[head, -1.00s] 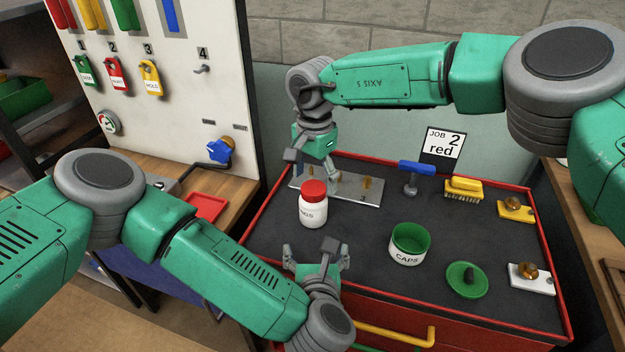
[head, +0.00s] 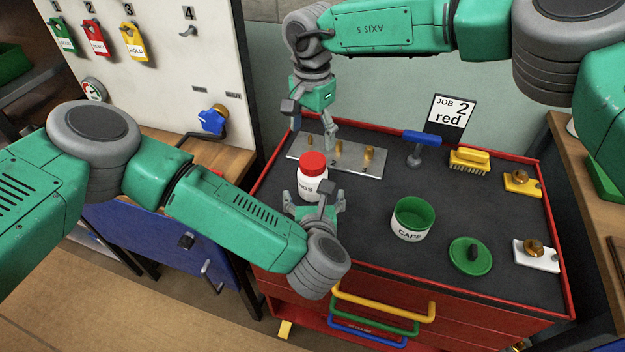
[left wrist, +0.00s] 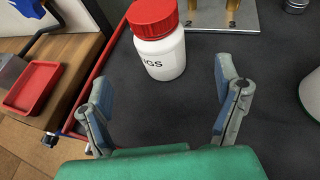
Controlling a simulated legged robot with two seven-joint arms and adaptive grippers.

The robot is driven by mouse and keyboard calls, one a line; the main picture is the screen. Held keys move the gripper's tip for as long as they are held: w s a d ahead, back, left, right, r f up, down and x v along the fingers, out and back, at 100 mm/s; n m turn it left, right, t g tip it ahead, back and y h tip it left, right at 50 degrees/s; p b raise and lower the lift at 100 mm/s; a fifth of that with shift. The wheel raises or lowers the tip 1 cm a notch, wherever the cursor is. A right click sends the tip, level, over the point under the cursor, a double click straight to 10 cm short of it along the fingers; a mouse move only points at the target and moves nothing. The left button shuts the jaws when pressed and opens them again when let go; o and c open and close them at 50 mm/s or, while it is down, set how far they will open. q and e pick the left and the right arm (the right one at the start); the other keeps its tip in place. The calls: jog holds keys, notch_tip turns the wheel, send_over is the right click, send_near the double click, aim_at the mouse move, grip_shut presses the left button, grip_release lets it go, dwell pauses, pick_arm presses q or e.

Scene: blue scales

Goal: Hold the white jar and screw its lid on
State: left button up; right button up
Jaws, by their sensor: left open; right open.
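The white jar (head: 309,186) with a red lid (head: 313,163) on top stands upright on the dark cart top. It also shows in the left wrist view (left wrist: 163,58), just beyond the fingertips and partly lettered. My left gripper (head: 315,203) is open and empty, low in front of the jar. In the left wrist view its fingers (left wrist: 163,90) are spread wide, with the jar ahead of the gap. My right gripper (head: 313,126) is open above the metal plate, behind and above the jar's lid.
A metal plate (head: 372,164) with brass pegs lies behind the jar. To the right are a green-and-white CAPS cup (head: 411,218), a green lid (head: 471,256), a blue-handled tool (head: 421,138) and a yellow brush (head: 469,160). The cart has a raised red rim (head: 262,187).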

aim_at(313, 159)
pick_arm(q)
jog(key=x, duration=1)
jog(key=shift+d+f, duration=0.1)
jog(key=shift+f, duration=0.05)
grip_shut()
pick_arm(e)
jog(key=m, duration=0.5)
jog(key=shift+m, duration=0.3)
jog(key=m, duration=0.7)
jog(key=shift+m, duration=0.4)
jog(key=shift+f, duration=4.05)
